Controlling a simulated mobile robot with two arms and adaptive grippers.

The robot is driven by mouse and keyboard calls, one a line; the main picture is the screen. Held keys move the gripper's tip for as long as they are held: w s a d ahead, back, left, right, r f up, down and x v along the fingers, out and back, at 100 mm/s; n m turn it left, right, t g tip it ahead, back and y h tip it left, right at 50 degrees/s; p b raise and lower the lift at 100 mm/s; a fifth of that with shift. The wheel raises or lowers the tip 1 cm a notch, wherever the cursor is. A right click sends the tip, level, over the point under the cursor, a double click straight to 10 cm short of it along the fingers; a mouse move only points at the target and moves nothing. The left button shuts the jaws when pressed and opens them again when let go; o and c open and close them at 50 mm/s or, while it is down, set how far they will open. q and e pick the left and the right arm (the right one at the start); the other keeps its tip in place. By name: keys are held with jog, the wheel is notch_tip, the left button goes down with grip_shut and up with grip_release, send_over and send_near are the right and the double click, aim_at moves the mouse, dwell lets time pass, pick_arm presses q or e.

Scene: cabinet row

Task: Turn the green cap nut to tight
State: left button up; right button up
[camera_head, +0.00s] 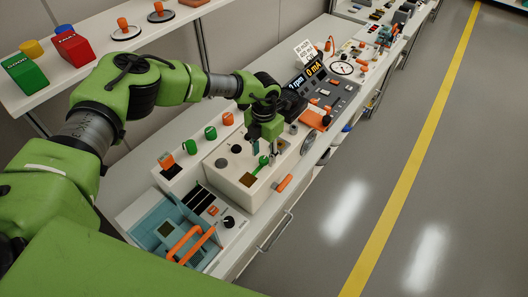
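My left gripper (265,150) points down over the cream box (228,178) on the counter. Its two dark fingertips look apart, with a gap between them. A small green piece (263,161) with a thin green stem shows on the box top just below the fingertips; it may be the green cap nut, but it is too small to be sure. Whether the fingers touch it cannot be told. Two green knobs (190,147) (210,132) stand on the strip behind the box, clear of the gripper. My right gripper is not in view.
A teal tray (147,222) and orange handles (190,243) lie at the near left. An orange grip (284,183) sits on the box's front side. A display console (310,80) and gauge (342,68) stand farther along. A shelf (100,52) hangs above left; the floor at right is clear.

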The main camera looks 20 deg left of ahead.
pick_arm(q)
jog(key=shift+s+f, duration=0.1)
jog(key=shift+f, duration=0.5)
jog(key=c, duration=1)
grip_shut()
jog(key=shift+f+m+b, duration=0.1)
jog(key=shift+m+b, duration=0.7)
jog(key=shift+b, duration=0.1)
jog(key=m+b, duration=1.1)
jog(key=shift+d+m+b, duration=0.1)
jog(key=shift+m+b, duration=0.2)
jog(key=shift+b, duration=0.05)
jog(key=m+b, duration=0.2)
jog(key=m, duration=0.1)
jog(key=shift+b, duration=0.4)
jog(key=shift+r+m+b, duration=0.15)
jog(key=shift+m+b, duration=0.35)
jog(key=shift+m, duration=0.45)
jog(key=shift+r+m+b, duration=0.1)
jog(key=shift+m+b, duration=0.4)
jog(key=shift+m, duration=0.45)
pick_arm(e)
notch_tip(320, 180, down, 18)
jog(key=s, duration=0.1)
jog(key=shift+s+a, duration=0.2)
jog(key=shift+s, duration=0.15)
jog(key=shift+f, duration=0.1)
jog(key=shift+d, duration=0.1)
